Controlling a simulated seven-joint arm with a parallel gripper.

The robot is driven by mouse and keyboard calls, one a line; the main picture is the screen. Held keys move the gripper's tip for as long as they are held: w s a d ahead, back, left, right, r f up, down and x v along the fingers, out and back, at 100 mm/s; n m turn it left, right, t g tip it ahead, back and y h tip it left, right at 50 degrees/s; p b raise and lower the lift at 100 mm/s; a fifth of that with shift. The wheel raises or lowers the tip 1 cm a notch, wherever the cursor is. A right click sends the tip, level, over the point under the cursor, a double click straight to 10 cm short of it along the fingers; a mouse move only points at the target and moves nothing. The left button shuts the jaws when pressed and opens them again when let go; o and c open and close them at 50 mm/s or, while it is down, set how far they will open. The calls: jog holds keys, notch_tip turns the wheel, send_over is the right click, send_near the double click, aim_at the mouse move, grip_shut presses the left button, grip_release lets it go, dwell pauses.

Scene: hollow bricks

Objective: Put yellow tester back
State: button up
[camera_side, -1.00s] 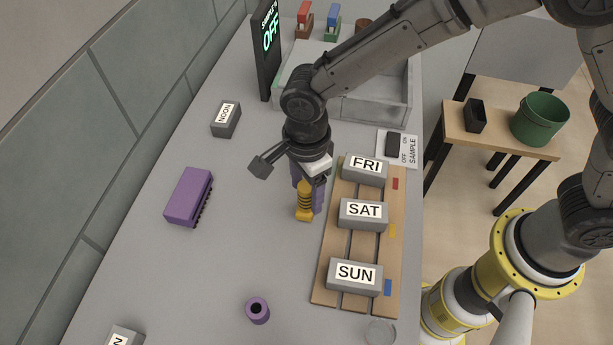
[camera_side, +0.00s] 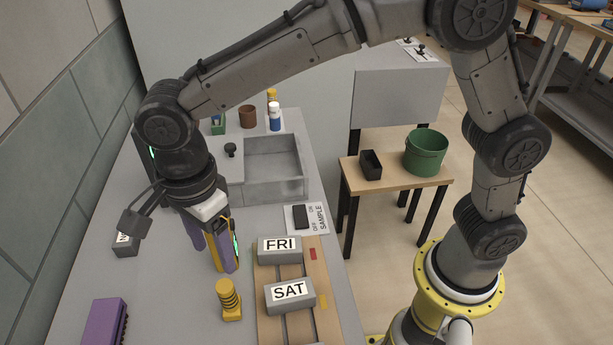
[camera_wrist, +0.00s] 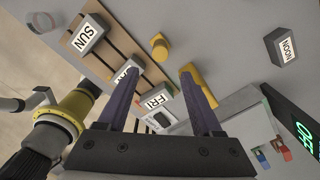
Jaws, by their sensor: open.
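A yellow upright body with a dark face and green lit marks, which looks like the tester (camera_side: 236,248), stands at my gripper (camera_side: 214,256) in the side view. Part of it is hidden by the purple fingers. In the wrist view the yellow tester (camera_wrist: 205,88) shows beside and beyond the right finger. My gripper (camera_wrist: 161,74) is open, its fingers apart and pointing down. I cannot tell whether a finger touches the tester. A separate yellow ribbed cylinder (camera_side: 229,300) stands on the table in front of the gripper.
FRI (camera_side: 280,249) and SAT (camera_side: 289,294) blocks sit on a wooden rack (camera_side: 330,318) to the right. A grey open tray (camera_side: 305,170) lies behind. A purple block (camera_side: 104,322) is at the left front.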

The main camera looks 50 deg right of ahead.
jog(key=s+d+r+n+t, duration=0.1)
jog(key=d+r+n, duration=0.2)
jog(key=d, duration=0.3)
jog(key=s+d+r+n+t+y, duration=0.1)
jog(key=d+r+n, duration=0.1)
jog(key=d, duration=0.3)
jog(key=s+d+r+n, duration=0.1)
jog(key=d+r+n, duration=0.2)
jog(key=d, duration=0.3)
jog(key=s+d+f+n+t+h, duration=0.1)
jog(key=s+d+n+t, duration=0.2)
jog(key=s+d+n, duration=0.7)
jog(key=s+d, duration=0.2)
jog(key=shift+s+f+t, duration=0.3)
jog(key=shift+s+f, duration=0.05)
